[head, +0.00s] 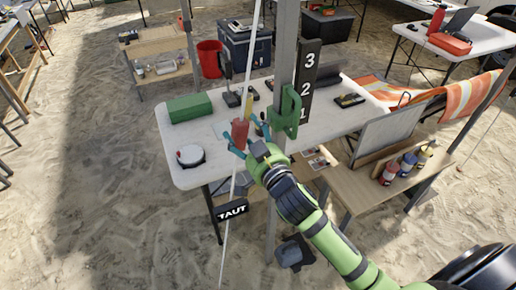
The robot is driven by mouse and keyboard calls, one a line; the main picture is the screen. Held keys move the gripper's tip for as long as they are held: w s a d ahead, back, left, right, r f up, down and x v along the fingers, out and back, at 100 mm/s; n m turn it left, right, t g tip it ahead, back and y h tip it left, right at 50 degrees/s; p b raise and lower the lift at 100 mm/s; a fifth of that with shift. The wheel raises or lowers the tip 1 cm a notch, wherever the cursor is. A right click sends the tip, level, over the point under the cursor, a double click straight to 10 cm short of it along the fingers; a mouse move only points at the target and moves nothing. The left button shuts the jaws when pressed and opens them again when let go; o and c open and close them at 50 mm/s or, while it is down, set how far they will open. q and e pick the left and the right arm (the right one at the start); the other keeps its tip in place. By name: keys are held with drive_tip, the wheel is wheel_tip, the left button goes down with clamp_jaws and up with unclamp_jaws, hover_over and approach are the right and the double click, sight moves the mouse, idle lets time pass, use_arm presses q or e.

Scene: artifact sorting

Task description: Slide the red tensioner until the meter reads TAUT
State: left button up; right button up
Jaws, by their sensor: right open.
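The red tensioner (239,129) sits on a pale, near-vertical line in front of the white table. The black meter (231,211) hangs lower on that line, below the table edge, and reads TAUT. My right gripper (244,136) reaches in from the lower right. Its teal fingers are apart, one on each side of the tensioner's lower part; I cannot tell whether they touch it. My left gripper is not in view.
A metal post with a green clamp (287,111) and a black board (308,80) numbered 3, 2, 1 stands right of the line. The white table (200,172) holds a green box (190,107) and a round white device (190,155). Bottles stand on a wooden bench (362,192).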

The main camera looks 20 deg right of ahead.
drive_tip(key=s+d, duration=0.1)
drive_tip(key=s, duration=0.9)
drive_tip(key=shift+s, duration=0.3)
